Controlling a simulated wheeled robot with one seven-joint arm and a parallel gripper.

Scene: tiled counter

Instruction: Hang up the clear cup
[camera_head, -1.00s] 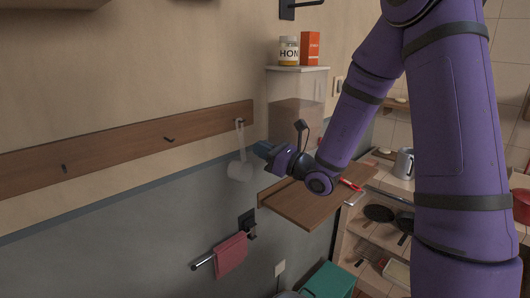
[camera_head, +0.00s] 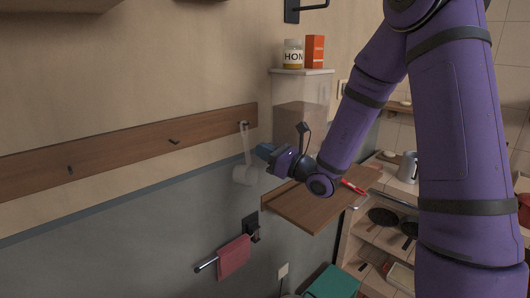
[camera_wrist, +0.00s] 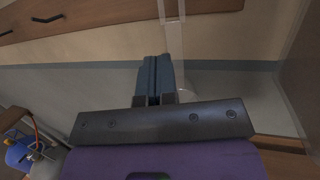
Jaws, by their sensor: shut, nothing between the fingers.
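The clear cup (camera_head: 244,175) is a pale, see-through ladle-like cup with a long handle. It hangs bowl-down from the rightmost hook (camera_head: 243,123) on the wooden wall rail (camera_head: 205,128). My gripper (camera_head: 262,149) is just right of the handle, fingers together and empty. In the wrist view, my gripper's blue-grey fingers (camera_wrist: 154,78) are closed side by side, and the clear handle (camera_wrist: 174,45) runs up beside them. The bowl is mostly hidden there behind the gripper body. I cannot tell whether the fingers touch the handle.
Two more hooks (camera_head: 173,141) on the rail to the left are bare. A wooden shelf board (camera_head: 308,207) lies below my wrist, and a clear container (camera_head: 300,105) stands behind it. A pink towel (camera_head: 234,257) hangs on a bar below. Open wall lies left of the cup.

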